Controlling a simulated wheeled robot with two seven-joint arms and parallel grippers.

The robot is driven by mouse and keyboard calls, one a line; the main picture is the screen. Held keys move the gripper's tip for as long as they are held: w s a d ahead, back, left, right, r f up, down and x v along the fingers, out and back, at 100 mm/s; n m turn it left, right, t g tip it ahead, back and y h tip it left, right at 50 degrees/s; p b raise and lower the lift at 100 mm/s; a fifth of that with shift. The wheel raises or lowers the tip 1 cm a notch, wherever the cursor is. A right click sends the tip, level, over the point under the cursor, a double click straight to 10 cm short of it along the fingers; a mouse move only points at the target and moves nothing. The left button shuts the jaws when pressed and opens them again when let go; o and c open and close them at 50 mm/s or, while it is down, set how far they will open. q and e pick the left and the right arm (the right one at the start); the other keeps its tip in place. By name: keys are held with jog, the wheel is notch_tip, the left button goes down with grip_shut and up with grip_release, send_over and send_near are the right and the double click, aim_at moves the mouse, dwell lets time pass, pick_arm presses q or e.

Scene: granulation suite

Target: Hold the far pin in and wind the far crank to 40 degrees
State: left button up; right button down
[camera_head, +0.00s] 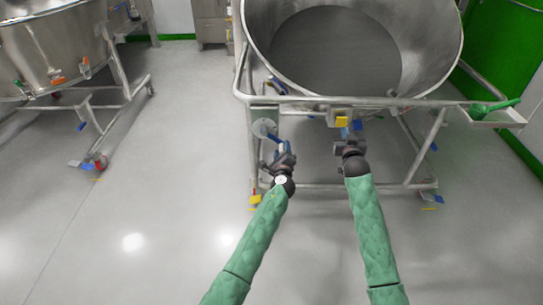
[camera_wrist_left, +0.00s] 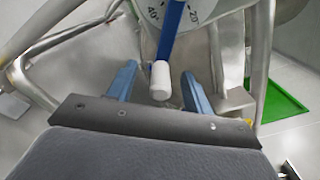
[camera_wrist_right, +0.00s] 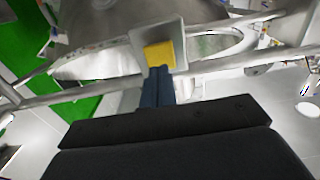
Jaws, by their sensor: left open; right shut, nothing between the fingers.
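The crank has a blue arm (camera_head: 271,137) on a pale round dial (camera_head: 262,127) at the left front of the bowl frame. In the left wrist view its white knob (camera_wrist_left: 160,80) stands between the blue fingers of my open left gripper (camera_wrist_left: 160,85), and the dial (camera_wrist_left: 180,14) shows marks 40 and 20. I cannot tell whether the fingers touch the knob. The yellow pin (camera_wrist_right: 160,54) sits in a grey square housing on the frame. My right gripper (camera_wrist_right: 159,70) is shut and empty, its fingertips at the pin's lower edge; I cannot tell whether they press it.
The large steel bowl (camera_head: 335,50) rests in a tubular frame (camera_head: 320,101) behind both grippers. Another steel vessel (camera_head: 50,50) stands at the left. The grey floor between is clear.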

aim_at(342, 123)
jog(key=shift+w, duration=0.2)
pick_arm(q)
jog(key=shift+c, duration=0.2)
pick_arm(e)
jog(key=shift+w, duration=1.95)
pick_arm(q)
grip_shut()
